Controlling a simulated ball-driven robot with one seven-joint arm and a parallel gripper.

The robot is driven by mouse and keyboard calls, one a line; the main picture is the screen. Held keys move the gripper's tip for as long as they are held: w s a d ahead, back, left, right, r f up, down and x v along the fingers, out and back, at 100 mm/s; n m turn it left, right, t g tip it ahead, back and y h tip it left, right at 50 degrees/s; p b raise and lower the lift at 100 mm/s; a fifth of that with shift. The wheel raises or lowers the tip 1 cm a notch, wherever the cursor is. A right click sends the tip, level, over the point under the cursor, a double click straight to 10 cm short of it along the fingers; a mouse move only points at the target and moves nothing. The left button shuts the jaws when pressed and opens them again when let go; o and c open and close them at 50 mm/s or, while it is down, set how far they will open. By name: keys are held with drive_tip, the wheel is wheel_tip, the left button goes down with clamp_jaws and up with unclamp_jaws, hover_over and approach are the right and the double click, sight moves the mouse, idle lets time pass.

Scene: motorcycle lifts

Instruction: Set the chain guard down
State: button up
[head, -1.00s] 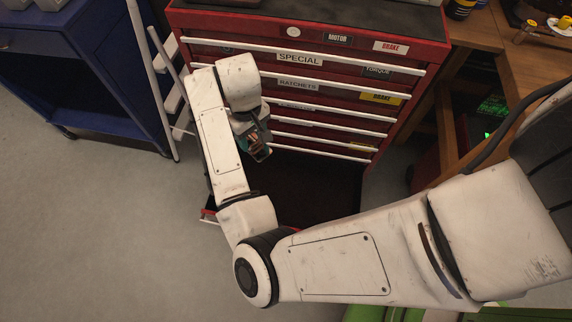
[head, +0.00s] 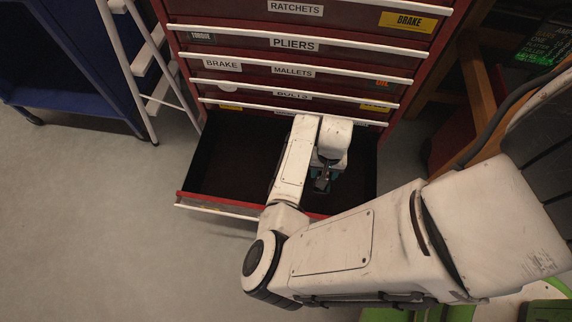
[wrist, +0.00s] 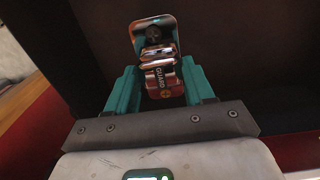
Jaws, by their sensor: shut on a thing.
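In the head view my gripper (head: 322,184) points down over the right part of an open, dark-lined bottom drawer (head: 225,165). The guard is hard to make out there, behind my wrist and fingers. Whether it touches the drawer floor I cannot tell.
The drawer belongs to a red tool chest (head: 330,55) with labelled, closed drawers above. A white ladder (head: 145,75) and a blue cart (head: 70,65) stand to the left. The drawer's left half looks empty. Grey floor (head: 90,220) is clear at left.

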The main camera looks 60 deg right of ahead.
drive_tip(key=shift+s+f, duration=0.4)
drive_tip(key=shift+f, duration=0.3)
drive_tip(key=shift+f+b, duration=0.25)
drive_tip(key=shift+b, duration=0.1)
drive_tip(key=w+a+f+b, duration=0.1)
drive_tip(key=w+f+b, duration=0.1)
drive_tip(key=w+f, duration=0.1)
drive_tip(key=w+f+b, duration=0.2)
drive_tip(key=w, duration=0.3)
drive_tip(key=w+a+f+b, duration=0.1)
drive_tip(key=w+f+b, duration=0.2)
drive_tip(key=w, duration=0.1)
drive_tip(key=shift+w+a+f, duration=0.25)
drive_tip(key=shift+a+f, duration=0.1)
drive_tip(key=shift+w+f, duration=0.15)
drive_tip(key=shift+f, duration=0.05)
drive_tip(key=shift+w+a+f+b, duration=0.1)
drive_tip(key=shift+w+f+b, duration=0.05)
drive_tip(key=shift+f+b, duration=0.6)
drive_tip(key=shift+w+f+b, duration=0.15)
drive_tip(key=shift+f+b, duration=0.25)
drive_tip(key=shift+f, duration=0.55)
